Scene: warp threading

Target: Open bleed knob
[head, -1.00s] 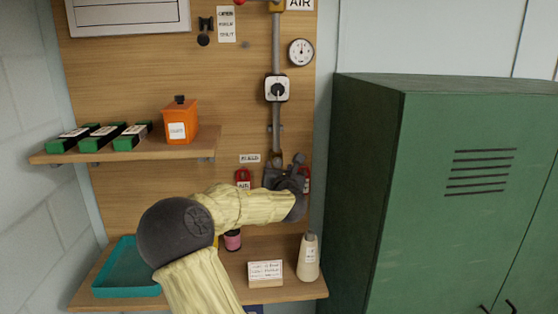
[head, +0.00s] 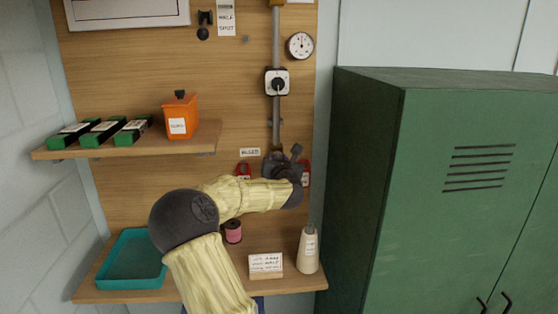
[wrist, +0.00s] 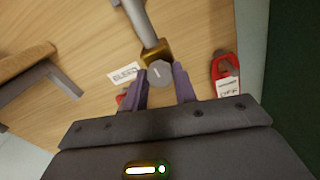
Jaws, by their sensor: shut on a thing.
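The bleed knob (wrist: 160,73) is a grey faceted knob on a brass fitting (wrist: 155,50) at the lower end of the grey pipe (head: 276,60). In the wrist view my gripper (wrist: 161,82) has its two dark fingers on either side of the knob, shut on it. A white label reading BLEED (wrist: 125,72) is on the board beside the fitting.
Red tags (wrist: 225,68) hang close on both sides of the fitting. A gauge (head: 300,45) and a switch box (head: 277,82) are above. A lower shelf holds a teal tray (head: 130,262), pink spool (head: 233,231), card (head: 266,265) and bottle (head: 308,250). A green cabinet (head: 450,180) stands right.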

